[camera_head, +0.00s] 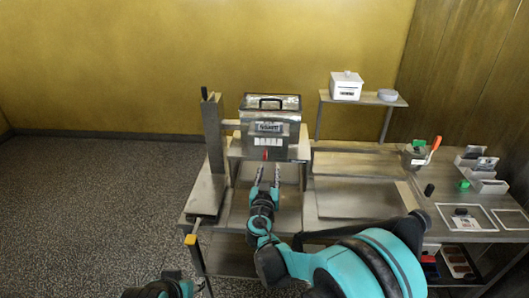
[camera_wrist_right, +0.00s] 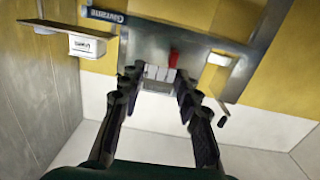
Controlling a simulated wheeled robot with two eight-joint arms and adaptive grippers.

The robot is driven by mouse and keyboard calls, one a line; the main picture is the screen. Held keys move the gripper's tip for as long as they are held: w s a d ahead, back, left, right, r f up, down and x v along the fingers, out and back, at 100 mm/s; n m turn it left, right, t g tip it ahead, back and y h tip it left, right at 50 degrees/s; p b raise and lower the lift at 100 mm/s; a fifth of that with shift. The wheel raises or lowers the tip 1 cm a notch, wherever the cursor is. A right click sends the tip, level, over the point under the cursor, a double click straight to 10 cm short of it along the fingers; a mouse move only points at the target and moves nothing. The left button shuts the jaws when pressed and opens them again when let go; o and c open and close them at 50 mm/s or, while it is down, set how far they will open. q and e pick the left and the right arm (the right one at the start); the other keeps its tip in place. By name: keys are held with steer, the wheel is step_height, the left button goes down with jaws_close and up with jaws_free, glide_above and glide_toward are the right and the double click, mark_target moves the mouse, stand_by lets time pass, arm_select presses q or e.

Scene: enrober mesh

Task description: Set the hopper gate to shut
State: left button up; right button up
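The steel hopper (camera_head: 286,103) has a dark handle on its lid and a label plate on its front. White position tags (camera_head: 267,141) sit in a row below the plate, with a small red gate lever (camera_head: 266,154) under them. In the right wrist view the red lever (camera_wrist_right: 174,58) stands beside the white tags, right of centre. My right gripper (camera_head: 267,172) is open, its two fingers spread and pointing at the hopper front. The lever appears ahead of the fingertips (camera_wrist_right: 157,85), nothing between them.
A steel post (camera_head: 213,135) stands left of the hopper. To the right are a small shelf (camera_head: 364,99) with a white box (camera_head: 346,85), and a bench with an orange-handled device (camera_head: 432,150), card holders and frames. A yellow block (camera_head: 190,239) is at the front-left corner.

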mark_target(265, 157)
steer(key=shift+t+y, duration=0.3)
steer(key=w, duration=0.5)
steer(key=w+a+b, duration=0.1)
steer(key=w, duration=0.2)
steer(key=shift+w+f, duration=0.1)
steer(key=shift+w, duration=0.05)
jaws_close()
